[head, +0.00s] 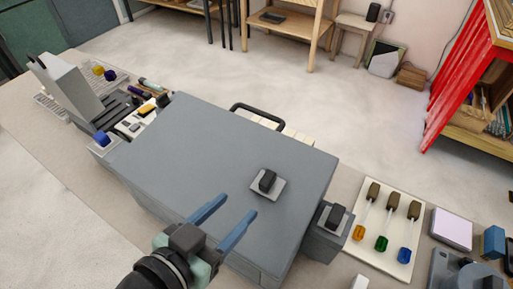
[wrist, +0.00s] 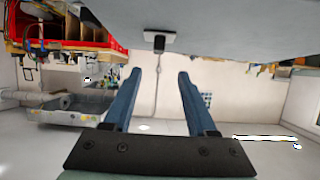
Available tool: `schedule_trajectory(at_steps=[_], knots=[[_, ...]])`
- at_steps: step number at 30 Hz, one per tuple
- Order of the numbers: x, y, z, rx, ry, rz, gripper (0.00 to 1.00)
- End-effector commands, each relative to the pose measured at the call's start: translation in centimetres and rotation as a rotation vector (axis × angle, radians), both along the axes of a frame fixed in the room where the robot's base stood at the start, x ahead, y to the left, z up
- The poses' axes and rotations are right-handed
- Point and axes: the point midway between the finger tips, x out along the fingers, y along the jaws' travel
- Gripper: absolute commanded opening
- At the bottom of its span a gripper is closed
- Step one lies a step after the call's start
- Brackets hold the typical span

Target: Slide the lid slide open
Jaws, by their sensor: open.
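A large grey box with a flat lid (head: 215,150) stands on the bench. On the lid, near its right side, sits a small light-grey plate with a black knob (head: 267,181), which looks like the lid slide. The plate and knob also show in the wrist view (wrist: 158,42), at the top beyond the fingertips. My gripper (head: 237,207) has two blue fingers, spread apart and empty. It is on the near side of the knob, apart from it. In the wrist view the gripper (wrist: 160,73) has nothing between its fingers. Whether an opening lies under the plate is hidden.
A black bar handle (head: 257,112) is at the box's far side. A smaller grey block with a black knob (head: 335,217) stands close on the right. Further right is a white board (head: 390,225) with tools with coloured ends. Several small items crowd the left.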

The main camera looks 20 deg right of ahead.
Motion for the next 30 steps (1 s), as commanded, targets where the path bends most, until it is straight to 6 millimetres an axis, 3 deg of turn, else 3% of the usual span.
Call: schedule_trajectory(at_steps=[5,19,30], knots=[[0.7,-1.1,-0.5,-0.003,0.003,-0.008,0.57],[5.8,-7.8,-3.8,-0.001,0.003,-0.006,0.57],[7.3,-9.5,-5.0,0.000,0.000,-0.003,0.57]])
